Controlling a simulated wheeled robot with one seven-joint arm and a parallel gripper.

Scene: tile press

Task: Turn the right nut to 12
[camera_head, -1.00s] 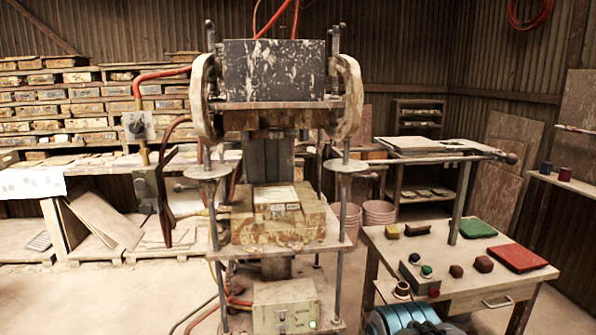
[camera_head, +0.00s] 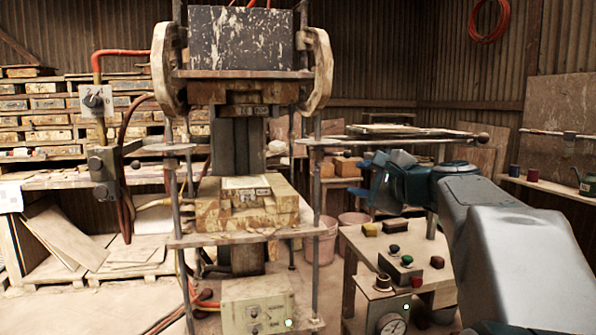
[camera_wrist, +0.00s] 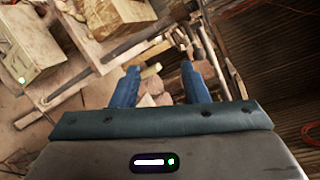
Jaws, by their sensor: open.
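The press (camera_head: 245,215) stands left of centre in the head view, with a dark speckled block at the top. I cannot tell for sure which part is the right nut, and no number 12 is readable. My gripper (camera_head: 368,181) is right of the right column, pointing left and apart from the press. In the wrist view my gripper (camera_wrist: 161,87) has two blue fingers, spread and empty, with the press at upper left.
A workbench (camera_head: 350,235) stands under my arm, with coloured blocks and a small button box (camera_head: 400,262) on it. A dial gauge (camera_head: 391,325) is at the bottom. The press control box (camera_head: 257,303) has a lit green lamp. Stacked moulds fill the left shelves.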

